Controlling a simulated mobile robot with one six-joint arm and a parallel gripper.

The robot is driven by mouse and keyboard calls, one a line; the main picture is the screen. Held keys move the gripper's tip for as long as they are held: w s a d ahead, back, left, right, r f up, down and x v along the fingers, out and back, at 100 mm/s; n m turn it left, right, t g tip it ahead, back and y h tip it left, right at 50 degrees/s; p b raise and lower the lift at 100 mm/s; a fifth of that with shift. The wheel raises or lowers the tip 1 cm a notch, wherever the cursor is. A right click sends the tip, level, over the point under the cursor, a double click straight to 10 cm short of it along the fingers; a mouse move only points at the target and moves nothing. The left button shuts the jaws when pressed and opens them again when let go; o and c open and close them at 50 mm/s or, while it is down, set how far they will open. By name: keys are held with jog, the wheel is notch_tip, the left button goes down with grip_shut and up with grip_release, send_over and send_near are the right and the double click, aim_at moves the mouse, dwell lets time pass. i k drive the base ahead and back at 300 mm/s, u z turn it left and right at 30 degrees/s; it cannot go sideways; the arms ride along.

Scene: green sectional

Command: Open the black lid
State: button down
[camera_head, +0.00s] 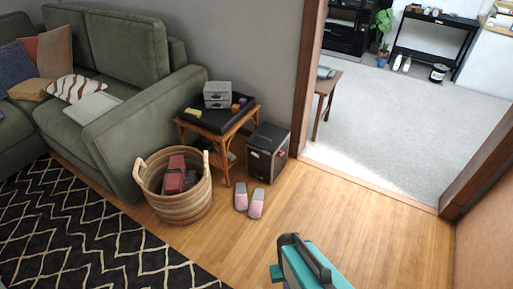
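A black box-shaped container (258,165) stands upright on the wood floor, just right of the wicker side table. Its flat black top (268,138) looks like the black lid and appears closed, lying level on the box. I cannot make out a seam or handle on the top. Small light and reddish marks show on the box's sides.
The wicker table (226,148) bears a black tray (203,121) and grey boxes (217,95). A wicker basket (178,207) and pink-grey slippers (249,202) stand in front. A doorway frame (304,75) rises behind the box. Floor (345,215) right of the slippers is clear.

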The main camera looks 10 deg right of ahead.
aim_at(268, 137)
jog(key=u, duration=0.1)
jog(key=i, duration=0.9)
jog(key=u, duration=1.35)
jog(key=k, duration=0.5)
jog(key=u, duration=0.45)
